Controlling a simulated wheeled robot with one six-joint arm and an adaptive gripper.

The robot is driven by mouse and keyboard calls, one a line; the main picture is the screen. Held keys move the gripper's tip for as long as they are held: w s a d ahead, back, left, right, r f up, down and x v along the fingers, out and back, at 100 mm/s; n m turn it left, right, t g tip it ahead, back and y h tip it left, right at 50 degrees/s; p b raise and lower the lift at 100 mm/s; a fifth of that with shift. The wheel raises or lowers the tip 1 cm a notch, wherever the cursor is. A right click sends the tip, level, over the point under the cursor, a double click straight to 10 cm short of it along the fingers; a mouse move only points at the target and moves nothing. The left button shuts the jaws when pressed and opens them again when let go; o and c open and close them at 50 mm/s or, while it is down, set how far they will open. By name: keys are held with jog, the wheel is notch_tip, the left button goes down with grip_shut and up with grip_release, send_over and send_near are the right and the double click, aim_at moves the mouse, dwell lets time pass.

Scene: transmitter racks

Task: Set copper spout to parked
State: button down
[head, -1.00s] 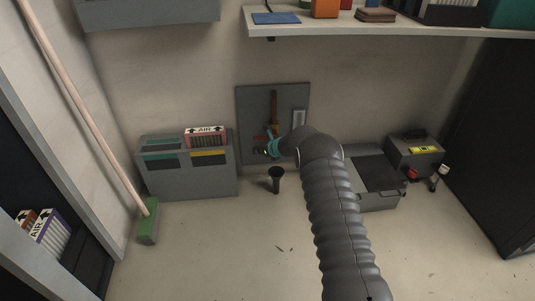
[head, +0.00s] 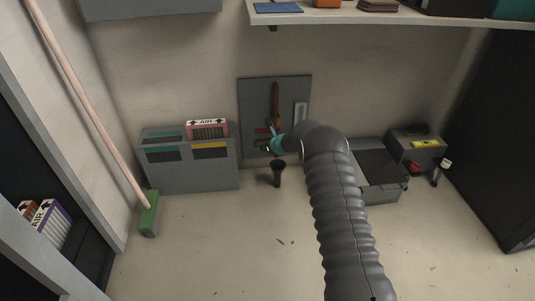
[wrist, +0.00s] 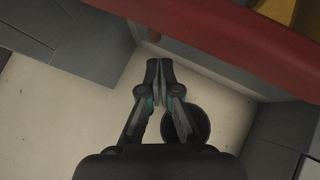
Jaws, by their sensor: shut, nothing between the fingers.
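The copper spout (head: 275,101) is a brown upright bar on a grey wall panel (head: 255,95). Its lower end is partly hidden near my gripper. My gripper (head: 268,149), with teal parts, is in front of the panel's lower part, below the spout. In the wrist view my gripper (wrist: 158,65) has its fingertips together, with nothing between them. A dull red bar (wrist: 215,30) crosses the upper part of that view beyond the fingertips; I cannot tell whether it is the spout. No contact is visible.
A black funnel-topped post (head: 277,173) stands on the floor just below my gripper. A grey bin unit (head: 190,174) with a red AIR box (head: 207,129) is at left. Grey cases (head: 378,190) stand at right. A shelf (head: 380,18) hangs above.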

jog(key=s+d+r, duration=0.1)
jog(key=s+r, duration=0.5)
jog(key=s, duration=0.3)
jog(key=shift+s+d, duration=0.15)
jog(key=shift+d, duration=0.1)
jog(key=s+a+f+n+g+y, duration=0.1)
jog(key=s+a+f+n+g, duration=0.15)
jog(key=s+n, duration=0.5)
jog(key=s+d+r+n+g+p, duration=0.2)
jog(key=s+r+n+g, duration=0.2)
jog(key=s+r+n, duration=0.6)
jog(key=s+d+r+n+t+h+p, duration=0.1)
jog(key=s+d+r+n+h+p, duration=0.1)
jog(key=s+d+r, duration=0.4)
jog(key=s+d+r+n+t+h+p, duration=0.1)
jog(key=s+d+r+n+p, duration=0.3)
jog(key=s+r, duration=1.1)
jog(key=s+d+r+n+t+h+p, duration=0.2)
jog(key=s+d+r+n+h+p, duration=0.1)
jog(key=s+d+r, duration=0.5)
jog(key=s+r+n+h, duration=0.1)
jog(key=s+r+n, duration=0.1)
jog(key=s, duration=0.3)
jog(key=shift+d+r, duration=0.25)
jog(key=shift+r, duration=0.45)
